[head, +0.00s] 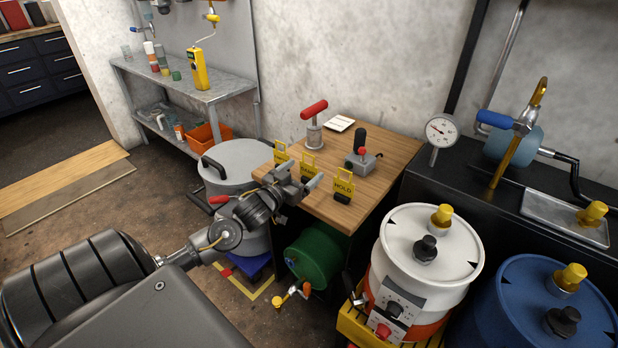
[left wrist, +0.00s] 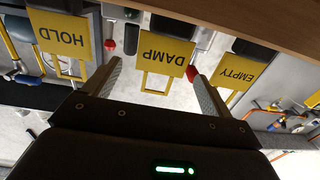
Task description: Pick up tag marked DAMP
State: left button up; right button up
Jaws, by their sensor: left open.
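The yellow DAMP tag (head: 308,164) stands near the front edge of the wooden bench top (head: 385,163), between the HOLD tag (head: 343,187) and another yellow tag (head: 281,153). My left gripper (head: 298,178) is open and empty just in front of it. In the left wrist view the DAMP tag (left wrist: 166,53) appears upside down, between and beyond the two spread fingers (left wrist: 155,72). The EMPTY tag (left wrist: 236,73) is beyond the right finger and the HOLD tag (left wrist: 62,35) beyond the left one. My right gripper does not show.
A red-handled tool (head: 314,120), a white card (head: 340,124) and a grey device with a black handle (head: 362,160) stand farther back on the bench. A grey drum (head: 243,160) is at its left; a green drum (head: 318,258) lies below. A white drum (head: 430,250) stands at right.

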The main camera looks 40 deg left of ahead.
aim_at(308, 166)
pick_arm(q)
jog(key=shift+w+a, duration=0.2)
jog(key=shift+w, duration=2.5)
jog(key=shift+c, duration=0.4)
jog(key=c, duration=1)
